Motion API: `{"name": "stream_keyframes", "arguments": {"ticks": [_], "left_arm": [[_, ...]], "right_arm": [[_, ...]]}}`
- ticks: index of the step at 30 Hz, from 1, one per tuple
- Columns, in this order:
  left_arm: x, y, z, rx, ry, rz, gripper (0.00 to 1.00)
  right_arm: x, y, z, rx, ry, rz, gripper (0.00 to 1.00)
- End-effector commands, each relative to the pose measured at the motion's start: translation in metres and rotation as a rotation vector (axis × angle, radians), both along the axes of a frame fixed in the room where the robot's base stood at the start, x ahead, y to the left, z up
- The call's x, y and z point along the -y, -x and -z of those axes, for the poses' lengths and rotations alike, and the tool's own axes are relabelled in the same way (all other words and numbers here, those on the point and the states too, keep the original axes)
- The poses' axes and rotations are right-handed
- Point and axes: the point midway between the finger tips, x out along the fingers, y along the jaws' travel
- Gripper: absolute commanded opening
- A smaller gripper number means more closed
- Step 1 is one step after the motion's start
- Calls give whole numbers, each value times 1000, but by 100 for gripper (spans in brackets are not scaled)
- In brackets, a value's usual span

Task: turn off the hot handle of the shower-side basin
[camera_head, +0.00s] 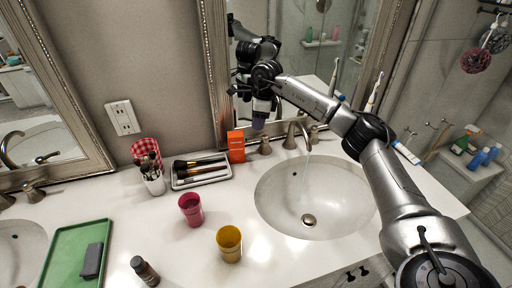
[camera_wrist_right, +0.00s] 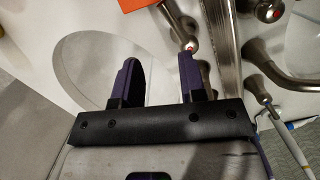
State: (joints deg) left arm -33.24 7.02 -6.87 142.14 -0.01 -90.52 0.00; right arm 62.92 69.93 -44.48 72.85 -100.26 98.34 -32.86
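The shower-side basin (camera_head: 313,200) is the white oval sink on the right of the counter. Its metal faucet (camera_head: 297,132) runs a thin stream of water (camera_head: 306,174) into it. The hot handle (camera_head: 264,146) stands left of the faucet; in the right wrist view this handle (camera_wrist_right: 180,25) bears a red mark. My right gripper (camera_head: 260,120) is above and close to the handle, pointing down. In the right wrist view its purple fingers (camera_wrist_right: 158,78) are apart with nothing between them, and the handle appears just beyond one fingertip. Contact cannot be told. My left gripper is not in view.
An orange box (camera_head: 236,147) stands just left of the handle, beside a brush tray (camera_head: 201,182). A pink cup (camera_head: 191,210) and a yellow cup (camera_head: 229,245) stand left of the basin. The mirror frame (camera_head: 221,100) rises close behind the gripper.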

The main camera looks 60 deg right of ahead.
Motion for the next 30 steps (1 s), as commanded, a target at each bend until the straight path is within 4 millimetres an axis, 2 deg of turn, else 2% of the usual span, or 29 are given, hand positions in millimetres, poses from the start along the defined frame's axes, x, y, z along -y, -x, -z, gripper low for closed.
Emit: {"name": "stream_keyframes", "arguments": {"ticks": [1,6,9,15,19,23,30], "left_arm": [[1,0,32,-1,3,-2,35],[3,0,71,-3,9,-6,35],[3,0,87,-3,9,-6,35],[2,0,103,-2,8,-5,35],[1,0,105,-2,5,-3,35],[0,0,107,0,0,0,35],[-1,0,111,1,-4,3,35]], "right_arm": [[7,2,9,43,-11,-46,41],[23,12,-10,163,-28,-215,41],[30,20,-20,220,-28,-296,41],[38,29,-31,291,-25,-391,41],[38,29,-28,302,-22,-410,41],[34,23,-13,300,-22,-414,41],[25,6,29,298,-24,-412,41]]}}
